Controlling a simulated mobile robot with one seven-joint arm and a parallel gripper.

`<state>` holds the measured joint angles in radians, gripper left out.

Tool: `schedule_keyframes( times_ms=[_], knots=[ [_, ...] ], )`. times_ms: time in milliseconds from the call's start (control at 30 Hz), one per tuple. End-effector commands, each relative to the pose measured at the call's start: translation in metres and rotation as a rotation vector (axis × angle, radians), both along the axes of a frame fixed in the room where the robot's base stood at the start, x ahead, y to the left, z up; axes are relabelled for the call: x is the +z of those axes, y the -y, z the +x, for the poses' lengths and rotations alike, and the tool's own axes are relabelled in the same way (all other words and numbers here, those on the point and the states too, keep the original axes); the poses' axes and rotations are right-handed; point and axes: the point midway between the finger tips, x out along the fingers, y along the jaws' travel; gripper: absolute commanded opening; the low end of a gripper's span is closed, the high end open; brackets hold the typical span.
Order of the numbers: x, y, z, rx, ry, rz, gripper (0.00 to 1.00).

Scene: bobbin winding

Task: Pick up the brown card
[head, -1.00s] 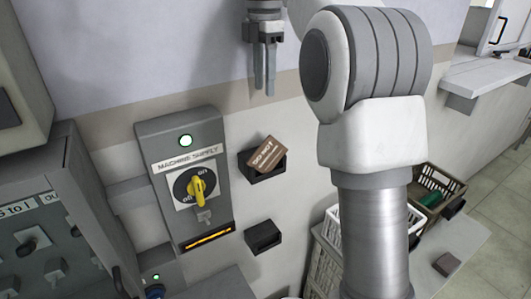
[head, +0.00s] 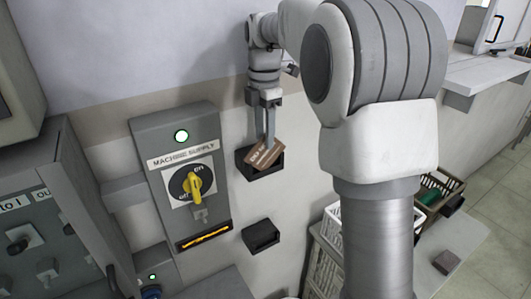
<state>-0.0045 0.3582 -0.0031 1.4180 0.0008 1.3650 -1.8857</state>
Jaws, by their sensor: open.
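The brown card (head: 264,153) with pale lettering stands tilted in a black wall holder (head: 263,171), its upper part sticking out. My gripper (head: 266,140) points down at the card from above. Its fingers are open and reach the card's upper edge. I cannot tell whether they touch the card or which side of it each finger is on.
The grey machine supply panel (head: 180,136) with a yellow rotary switch (head: 194,186) is left of the holder. A second, empty-looking black holder (head: 261,235) is below. A white basket (head: 328,230) and a brown crate (head: 440,190) stand to the right, partly behind my arm.

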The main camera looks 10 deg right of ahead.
Motion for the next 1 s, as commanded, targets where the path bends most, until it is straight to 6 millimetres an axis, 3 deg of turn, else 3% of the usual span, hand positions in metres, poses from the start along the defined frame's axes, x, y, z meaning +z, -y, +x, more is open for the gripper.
schedule_keyframes(
  times_ms=[200,467,733,1000],
  knots=[
    [-0.027,0.002,-0.002,0.001,-0.002,0.000,0.42],
    [-0.030,0.002,-0.002,0.000,0.000,0.001,0.42],
    [-0.030,0.002,-0.002,0.000,0.000,0.000,0.00],
    [-0.030,0.002,-0.002,0.000,0.000,0.000,0.00]
  ],
)
